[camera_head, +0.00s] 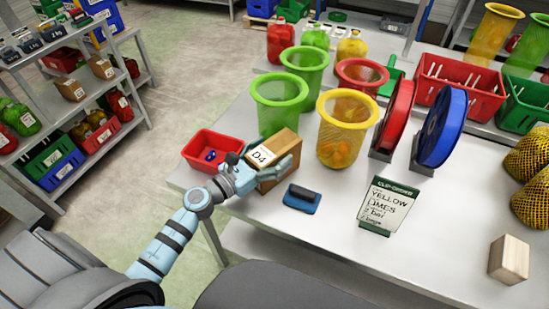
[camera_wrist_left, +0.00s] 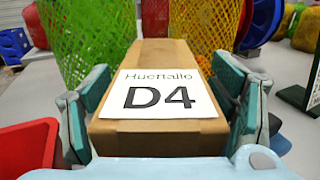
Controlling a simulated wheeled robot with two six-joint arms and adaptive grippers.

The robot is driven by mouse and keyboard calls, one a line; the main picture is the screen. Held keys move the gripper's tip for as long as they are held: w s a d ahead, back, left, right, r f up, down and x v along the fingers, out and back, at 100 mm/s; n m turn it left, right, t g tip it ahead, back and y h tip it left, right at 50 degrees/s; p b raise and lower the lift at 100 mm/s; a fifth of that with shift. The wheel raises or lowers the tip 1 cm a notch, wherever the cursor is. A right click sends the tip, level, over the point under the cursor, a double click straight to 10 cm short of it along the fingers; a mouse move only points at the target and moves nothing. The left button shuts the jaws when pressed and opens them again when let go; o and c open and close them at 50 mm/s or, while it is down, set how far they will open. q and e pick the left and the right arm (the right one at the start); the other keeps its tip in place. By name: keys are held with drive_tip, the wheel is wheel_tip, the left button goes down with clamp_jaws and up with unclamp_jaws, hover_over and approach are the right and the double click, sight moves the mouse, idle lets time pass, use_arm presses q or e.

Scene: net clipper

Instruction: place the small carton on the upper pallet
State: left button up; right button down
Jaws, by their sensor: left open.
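A small brown carton (camera_head: 284,146) with a white D4 label stands on the table near its front left edge. In the left wrist view the carton (camera_wrist_left: 160,60) fills the middle, label towards me. My left gripper (camera_head: 262,172) is at the carton, with its open fingers on either side of it. In the left wrist view my left gripper (camera_wrist_left: 162,112) straddles the carton; whether a finger touches it I cannot tell. I cannot make out the upper pallet for certain. My right gripper is not in view.
A red bin (camera_head: 208,146) stands left of the carton, and a blue block-like tool (camera_head: 302,198) lies in front. Green mesh tubes (camera_head: 280,104) and a yellow one (camera_head: 346,128) stand close behind and right. An order sign (camera_head: 388,205) stands right. Stocked shelves (camera_head: 70,105) are far left.

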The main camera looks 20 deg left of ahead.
use_arm(q)
drive_tip(key=shift+s+a, duration=0.1)
drive_tip(key=c, duration=1.9)
drive_tip(key=shift+o, duration=0.2)
drive_tip(key=shift+r, duration=0.1)
